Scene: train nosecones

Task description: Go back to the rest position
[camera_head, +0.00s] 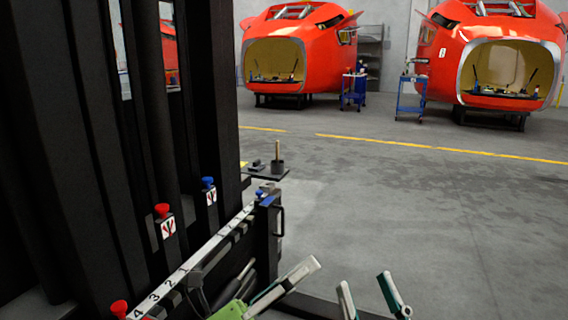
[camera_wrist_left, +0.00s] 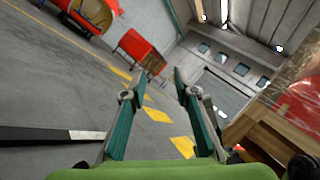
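My left gripper (camera_head: 285,283) is low in the head view, with a green body and pale fingers, close to the numbered rack. In the left wrist view its two teal and grey fingers (camera_wrist_left: 158,75) stand apart with nothing between them. My right gripper (camera_head: 364,284) is at the bottom edge, to the right of the left one. Its two fingertips are apart, and nothing shows between them. Its body is below the picture.
A dark rack with a numbered strip (camera_head: 190,262) and red and blue knobs stands close at left. Red nosecones (camera_head: 300,48) and blue carts (camera_head: 412,97) stand far back. A wooden crate (camera_wrist_left: 268,140) is at right in the wrist view.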

